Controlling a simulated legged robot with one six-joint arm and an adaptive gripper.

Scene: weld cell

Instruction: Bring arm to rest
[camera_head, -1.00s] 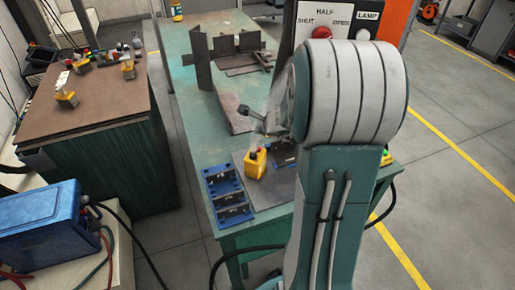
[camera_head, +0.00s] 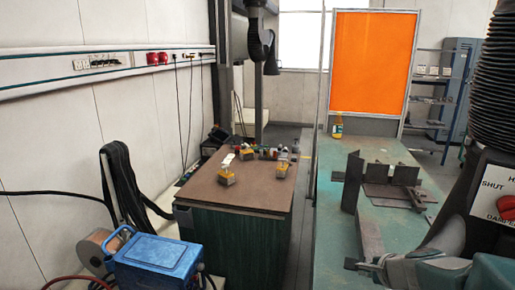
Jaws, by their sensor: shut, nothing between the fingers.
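My gripper (camera_head: 362,266) shows small at the lower right, at the end of my grey and green arm. It points left, over the green table as seen from here, and looks shut and empty. Its fingertips are small and dark, and I cannot tell its height above the table. Only a part of my arm shows along the bottom right edge; the rest is out of view.
The green table (camera_head: 330,195) carries upright steel plates (camera_head: 352,181). A brown-topped bench (camera_head: 215,193) with yellow blocks stands left of it. A blue box (camera_head: 158,258) is at the lower left. An orange screen (camera_head: 373,62) stands behind. A control panel (camera_head: 495,200) is at the right edge.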

